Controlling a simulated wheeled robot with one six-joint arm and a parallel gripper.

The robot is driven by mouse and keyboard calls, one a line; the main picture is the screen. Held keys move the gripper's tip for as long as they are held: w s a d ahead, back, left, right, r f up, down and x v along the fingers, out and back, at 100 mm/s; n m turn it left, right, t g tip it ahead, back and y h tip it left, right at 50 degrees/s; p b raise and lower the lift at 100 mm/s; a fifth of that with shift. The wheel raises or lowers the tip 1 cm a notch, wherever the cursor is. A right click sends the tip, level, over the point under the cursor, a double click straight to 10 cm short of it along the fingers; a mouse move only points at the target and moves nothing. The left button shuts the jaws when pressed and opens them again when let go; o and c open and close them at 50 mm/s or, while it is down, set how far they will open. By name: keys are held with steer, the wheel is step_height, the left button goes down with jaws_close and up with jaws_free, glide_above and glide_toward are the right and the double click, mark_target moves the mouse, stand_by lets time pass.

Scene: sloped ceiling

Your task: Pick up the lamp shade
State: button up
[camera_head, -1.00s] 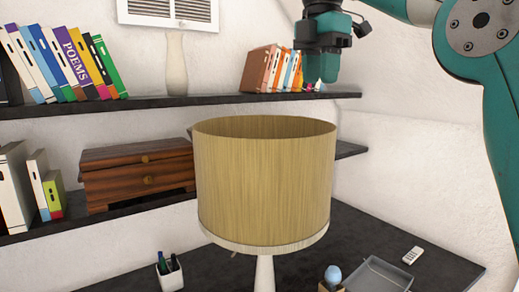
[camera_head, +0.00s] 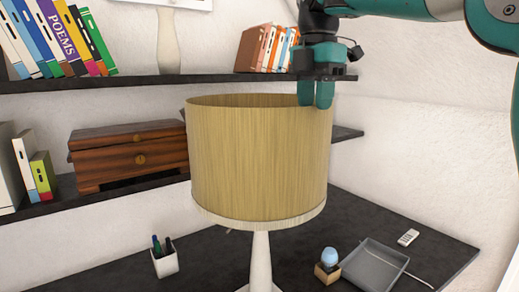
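The lamp shade (camera_head: 258,160) is a tan, wood-grained, open-topped drum in the middle of the head view. It sits upright with a pale band at its lower rim, above a white lamp stem (camera_head: 261,262). My gripper (camera_head: 315,104) points down at the shade's upper right rim. Its two teal fingers are side by side with a narrow gap, and their tips overlap the rim in the picture. I cannot tell whether the fingers straddle the rim or are closed on it.
A dark desk holds a pen cup (camera_head: 164,262), a blue-topped item (camera_head: 328,264), a grey tray (camera_head: 374,264) and a small remote (camera_head: 408,237). Shelves behind hold books (camera_head: 267,48), a vase (camera_head: 168,40) and a wooden chest (camera_head: 130,157). Right of the shade is free wall space.

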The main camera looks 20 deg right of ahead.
mark_target(315, 122)
steer(key=shift+s+d+f+p, duration=0.1)
steer(key=shift+f+p, duration=0.3)
steer(key=shift+f, duration=2.1)
jaws_close()
